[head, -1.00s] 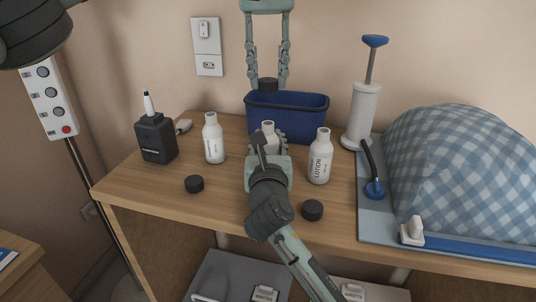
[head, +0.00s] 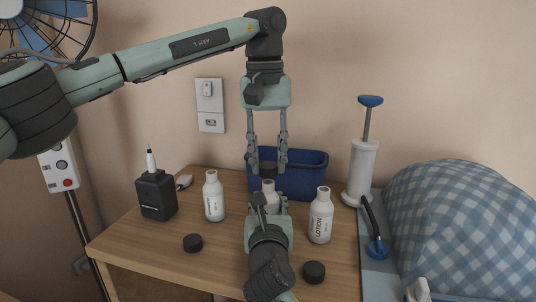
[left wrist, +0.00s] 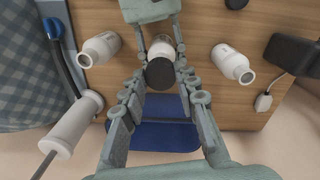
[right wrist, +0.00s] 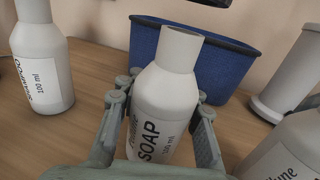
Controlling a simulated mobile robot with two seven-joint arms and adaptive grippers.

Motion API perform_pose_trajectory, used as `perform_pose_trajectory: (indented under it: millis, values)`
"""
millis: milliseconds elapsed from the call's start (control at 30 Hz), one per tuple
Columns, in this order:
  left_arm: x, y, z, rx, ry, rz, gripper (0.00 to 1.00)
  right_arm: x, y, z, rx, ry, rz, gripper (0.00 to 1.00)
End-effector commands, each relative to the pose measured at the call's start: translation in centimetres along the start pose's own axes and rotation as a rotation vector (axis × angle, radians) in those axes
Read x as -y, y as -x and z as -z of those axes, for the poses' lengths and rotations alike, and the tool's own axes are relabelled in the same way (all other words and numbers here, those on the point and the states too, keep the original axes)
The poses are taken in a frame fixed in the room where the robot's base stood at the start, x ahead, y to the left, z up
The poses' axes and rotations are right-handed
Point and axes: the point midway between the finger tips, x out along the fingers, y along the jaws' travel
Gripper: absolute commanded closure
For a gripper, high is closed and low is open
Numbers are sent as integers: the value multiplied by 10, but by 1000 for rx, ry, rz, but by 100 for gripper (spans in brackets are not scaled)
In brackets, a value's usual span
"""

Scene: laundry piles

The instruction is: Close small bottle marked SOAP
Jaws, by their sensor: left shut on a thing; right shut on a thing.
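The small white SOAP bottle (right wrist: 165,112) stands upright with its mouth open and uncapped in the right wrist view. My right gripper (right wrist: 160,115) is shut around its body; in the head view this gripper (head: 268,205) hides its lower part, and only the top (head: 268,187) shows. My left gripper (head: 268,166) points down from above, shut on a black cap (head: 268,168). The cap is above the bottle's mouth with a small gap. In the left wrist view the cap (left wrist: 160,73) partly covers the bottle (left wrist: 162,47).
A white bottle (head: 214,200) stands to the left and a LOTION bottle (head: 320,218) to the right. Black caps lie at front left (head: 193,243) and front right (head: 314,272). A blue bin (head: 308,178) is behind, a white pump (head: 361,175) at right, a black device (head: 157,195) at left.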

Motion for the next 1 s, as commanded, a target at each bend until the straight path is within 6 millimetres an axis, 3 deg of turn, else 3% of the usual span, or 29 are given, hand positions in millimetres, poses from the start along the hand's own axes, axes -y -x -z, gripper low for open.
perform_pose_trajectory:
  millis: [1000]
  values:
    - [1,-17,0,1,0,-2,80,0,0,0,0,0,0,100]
